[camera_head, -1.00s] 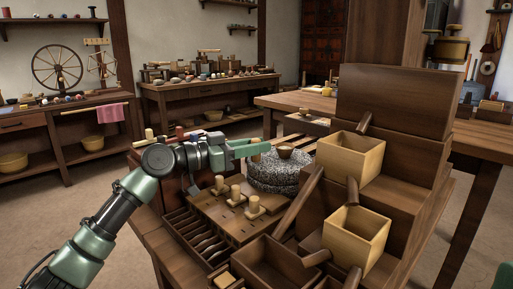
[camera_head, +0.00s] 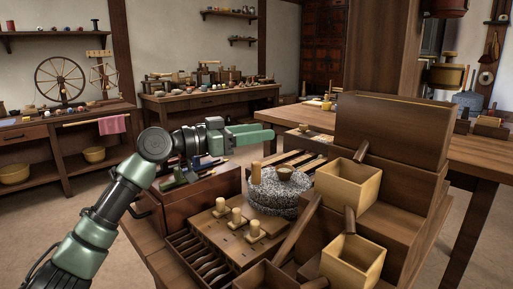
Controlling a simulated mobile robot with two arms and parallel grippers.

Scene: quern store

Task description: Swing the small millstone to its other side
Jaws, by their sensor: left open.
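The small millstone (camera_head: 272,197) is a speckled grey round stone lying flat on the bench, right of the pegged wooden board. A short upright wooden handle peg (camera_head: 256,175) stands on its left side. A small brown cup (camera_head: 285,173) sits at its top middle. My left gripper (camera_head: 267,133) has green fingers, open, pointing right. In the picture it is above the peg, apart from it, with nothing held. My right gripper is not in view.
Light wooden box hoppers (camera_head: 346,186) and a tall dark stepped cabinet (camera_head: 392,130) stand close right of the stone. A board with upright pegs (camera_head: 237,216) lies in front. A dark box with tools (camera_head: 200,194) is at left.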

